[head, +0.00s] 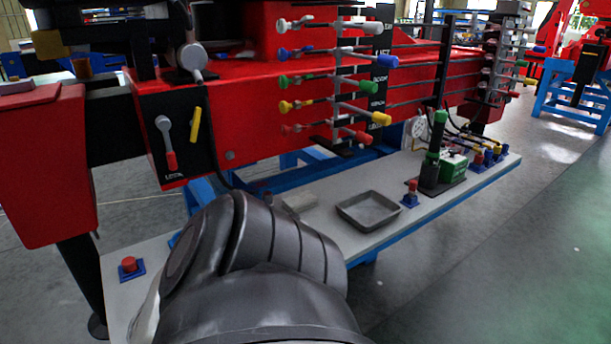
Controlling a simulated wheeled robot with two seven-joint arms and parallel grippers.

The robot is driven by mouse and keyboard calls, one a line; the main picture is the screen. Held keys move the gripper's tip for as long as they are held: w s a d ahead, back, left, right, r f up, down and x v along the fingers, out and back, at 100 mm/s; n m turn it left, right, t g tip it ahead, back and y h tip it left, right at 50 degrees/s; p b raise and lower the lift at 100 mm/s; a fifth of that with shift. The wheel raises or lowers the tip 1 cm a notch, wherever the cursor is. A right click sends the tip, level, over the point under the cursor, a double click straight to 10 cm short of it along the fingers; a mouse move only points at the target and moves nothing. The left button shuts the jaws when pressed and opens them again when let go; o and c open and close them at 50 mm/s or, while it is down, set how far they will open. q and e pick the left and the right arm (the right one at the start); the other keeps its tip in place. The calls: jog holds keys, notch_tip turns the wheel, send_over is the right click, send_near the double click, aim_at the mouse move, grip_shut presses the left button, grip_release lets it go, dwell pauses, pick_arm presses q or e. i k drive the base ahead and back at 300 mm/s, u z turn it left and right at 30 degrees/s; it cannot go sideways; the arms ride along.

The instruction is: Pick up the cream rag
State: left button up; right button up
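The cream rag (299,202) looks like a small, flat, pale folded piece. It lies on the grey bench top (420,210), between my dark arm link and the grey tray (368,210). The large dark ribbed arm link fills the lower middle of the head view and covers part of the bench left of the rag. Neither of my grippers shows, so I cannot see their fingers or whether they hold anything.
A red button on a blue base (410,194) stands right of the tray, and a green device (453,166) beyond it. Another red button (130,267) is at the near left. The red crane body (240,110) with coloured levers (375,117) overhangs the bench's far side.

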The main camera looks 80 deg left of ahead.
aim_at(298, 204)
jog(key=u, duration=0.5)
jog(key=i, duration=1.2)
jog(key=u, duration=1.6)
